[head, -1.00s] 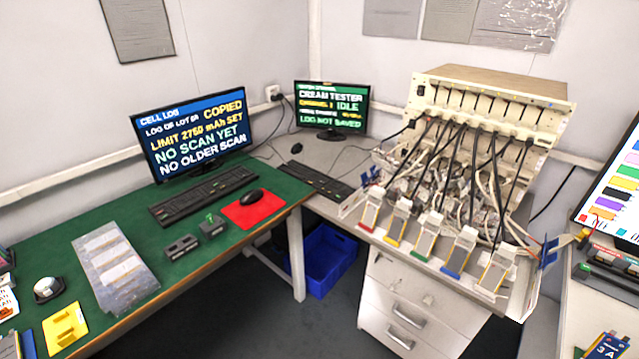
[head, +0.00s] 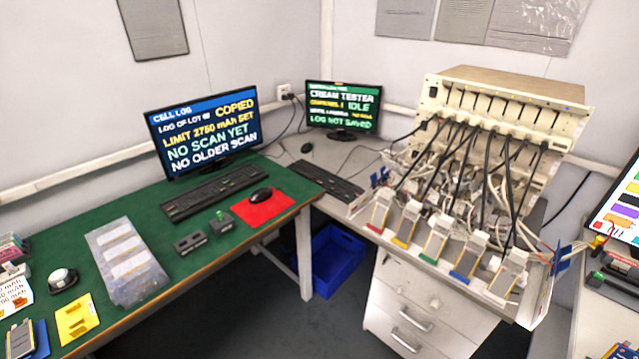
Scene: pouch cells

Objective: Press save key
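No key labelled save can be made out at this size. A small dark box with a green key on top (head: 221,222) sits on the green desk, beside another dark block (head: 190,243). A black keyboard (head: 213,194) lies before the cell log monitor (head: 203,132), which reads NO SCAN YET and NO OLDER SCAN. A second keyboard (head: 327,183) lies before the tester monitor (head: 343,108), which reads IDLE and LOG NOT SAVED. Neither of my grippers is in view.
A mouse (head: 261,195) rests on a red mat (head: 272,209). Bagged sheets (head: 127,262), a yellow card (head: 76,319) and a round button (head: 62,279) lie at left. The tester rack (head: 500,112) has cables and several pouch cells before it. A blue bin (head: 335,262) stands on the floor.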

